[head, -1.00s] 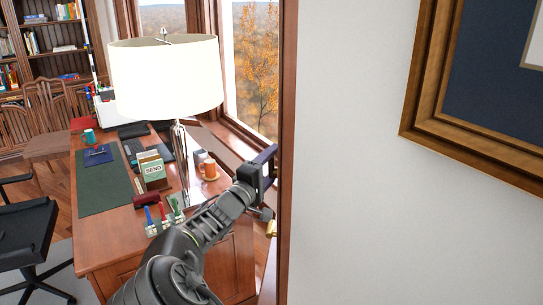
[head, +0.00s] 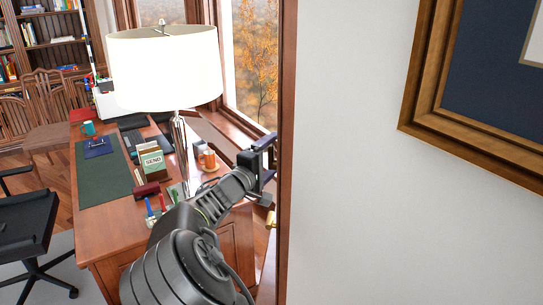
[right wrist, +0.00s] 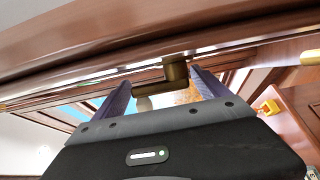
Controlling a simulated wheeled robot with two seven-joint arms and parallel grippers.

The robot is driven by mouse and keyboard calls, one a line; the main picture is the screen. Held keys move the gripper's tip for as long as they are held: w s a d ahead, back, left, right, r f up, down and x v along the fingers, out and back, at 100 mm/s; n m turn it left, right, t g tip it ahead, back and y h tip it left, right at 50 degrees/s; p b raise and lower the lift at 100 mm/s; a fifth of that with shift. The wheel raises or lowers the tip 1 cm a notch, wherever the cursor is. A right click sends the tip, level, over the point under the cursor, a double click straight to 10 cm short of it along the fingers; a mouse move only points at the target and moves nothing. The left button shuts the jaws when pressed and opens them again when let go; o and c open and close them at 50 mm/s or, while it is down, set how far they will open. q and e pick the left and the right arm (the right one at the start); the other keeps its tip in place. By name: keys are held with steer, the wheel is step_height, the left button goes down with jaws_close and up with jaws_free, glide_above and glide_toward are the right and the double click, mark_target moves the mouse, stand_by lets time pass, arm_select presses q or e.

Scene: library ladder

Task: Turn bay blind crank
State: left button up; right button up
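The brass crank (right wrist: 175,76) shows in the right wrist view, under a wooden rail of the window frame. Its short arm runs left to a pale knob (right wrist: 144,103). My right gripper (right wrist: 160,86) has its two dark fingers apart, with the crank and knob in the gap between them in the picture. I cannot tell whether either finger touches it. In the head view my right gripper (head: 263,166) is at the window's wooden edge, and a small brass piece (head: 271,218) shows below it; I cannot tell if this is the crank. My left gripper is not in view.
A wooden desk (head: 108,235) stands left of my arm, with a lamp (head: 165,70), an orange mug (head: 208,160) and pen stands. A wooden post (head: 287,110) and white wall (head: 345,200) are at the right, with a framed picture (head: 430,110). A black chair (head: 22,225) is at far left.

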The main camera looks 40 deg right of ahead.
steer(key=shift+s+a+f, duration=0.1)
steer(key=shift+a+f, duration=0.05)
steer(key=shift+a, duration=0.3)
steer(key=b+v, duration=0.2)
steer(key=v, duration=0.5)
steer(key=shift+d, duration=0.1)
stand_by(0.5)
